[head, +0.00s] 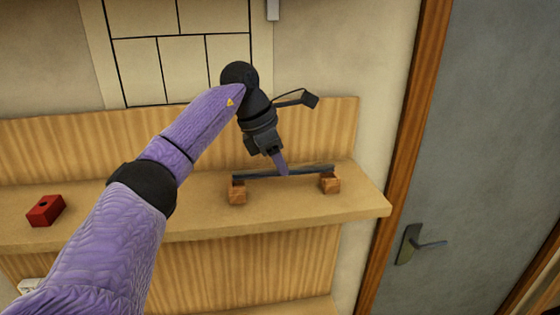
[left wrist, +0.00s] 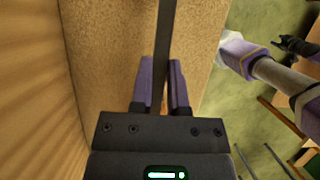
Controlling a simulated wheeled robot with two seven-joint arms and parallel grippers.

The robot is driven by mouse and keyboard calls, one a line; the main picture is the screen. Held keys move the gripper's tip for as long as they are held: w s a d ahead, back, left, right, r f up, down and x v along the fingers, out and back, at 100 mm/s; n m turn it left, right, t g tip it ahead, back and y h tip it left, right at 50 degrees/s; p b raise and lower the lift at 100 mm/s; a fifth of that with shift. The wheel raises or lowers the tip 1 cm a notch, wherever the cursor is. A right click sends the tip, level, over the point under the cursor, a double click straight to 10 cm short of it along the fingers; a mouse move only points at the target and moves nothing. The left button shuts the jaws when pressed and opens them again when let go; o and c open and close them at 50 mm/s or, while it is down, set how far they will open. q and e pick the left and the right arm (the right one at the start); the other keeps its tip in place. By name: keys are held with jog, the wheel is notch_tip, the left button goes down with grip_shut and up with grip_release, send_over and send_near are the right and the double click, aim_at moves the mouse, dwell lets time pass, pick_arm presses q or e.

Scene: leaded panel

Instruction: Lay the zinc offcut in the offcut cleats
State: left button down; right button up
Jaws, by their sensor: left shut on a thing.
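The zinc offcut (head: 310,169) is a thin dark grey strip. It spans the two offcut cleats, small brown wooden blocks, one at the left (head: 237,192) and one at the right (head: 330,184) on the shelf. Its ends are at the cleats' tops; I cannot tell whether they touch. My left gripper (head: 283,170) is shut on the strip near its middle, from above. In the left wrist view the strip (left wrist: 166,40) runs between the two purple fingers (left wrist: 162,85). A dark gripper (left wrist: 290,45), apparently my right one, is small at that view's upper right.
The wooden shelf (head: 200,222) has a ribbed back panel (head: 60,140). A red block with a hole (head: 46,210) lies at its left. The leaded panel (head: 180,50) is above. A grey door (head: 480,150) with a handle (head: 410,244) stands to the right. The shelf between block and cleats is partly behind my arm.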

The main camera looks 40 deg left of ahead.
pick_arm(q)
jog(key=shift+p, duration=0.35)
jog(key=shift+f+b, duration=0.75)
jog(key=shift+f, duration=0.35)
jog(key=c, duration=0.5)
grip_release()
jog(key=shift+c, duration=0.2)
jog(key=v, duration=1)
